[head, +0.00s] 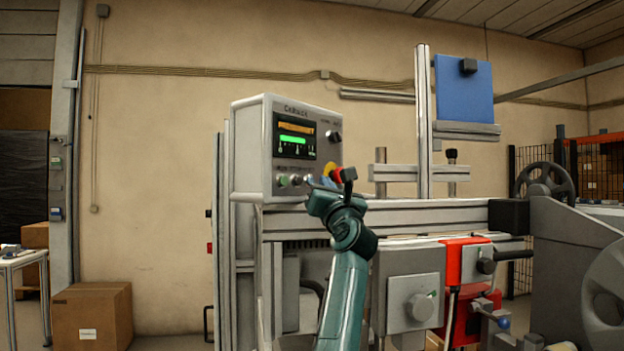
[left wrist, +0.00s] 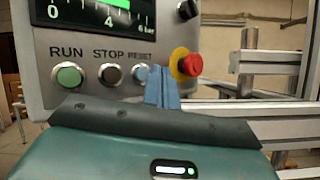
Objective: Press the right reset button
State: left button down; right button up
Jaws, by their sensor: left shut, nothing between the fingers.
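The reset button (left wrist: 142,74) is a small pale blue-grey button under the word RESET on the grey control panel (left wrist: 60,92). It is partly hidden behind my left gripper's fingers in the left wrist view. My left gripper (left wrist: 161,72) is shut and empty, its blue fingertips just right of the button and close to the panel. I cannot tell whether they touch it. In the head view my left gripper (head: 321,183) is at the lower right of the control box (head: 250,150). My right gripper is not in view.
A green RUN button (left wrist: 69,75) and a dark STOP button (left wrist: 109,74) sit left of the reset button. A red mushroom knob (left wrist: 190,66) on a yellow base is close to the right of my fingers. A metal rail (head: 420,220) runs right of the box.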

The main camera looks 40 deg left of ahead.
pick_arm(q)
jog(key=shift+a, duration=0.25)
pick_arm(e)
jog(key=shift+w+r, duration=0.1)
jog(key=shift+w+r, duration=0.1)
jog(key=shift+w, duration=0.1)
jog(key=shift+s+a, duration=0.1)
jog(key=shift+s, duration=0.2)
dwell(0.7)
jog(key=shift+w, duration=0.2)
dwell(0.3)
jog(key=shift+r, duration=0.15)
pick_arm(q)
jog(key=shift+a+p, duration=0.3)
jog(key=shift+a, duration=0.1)
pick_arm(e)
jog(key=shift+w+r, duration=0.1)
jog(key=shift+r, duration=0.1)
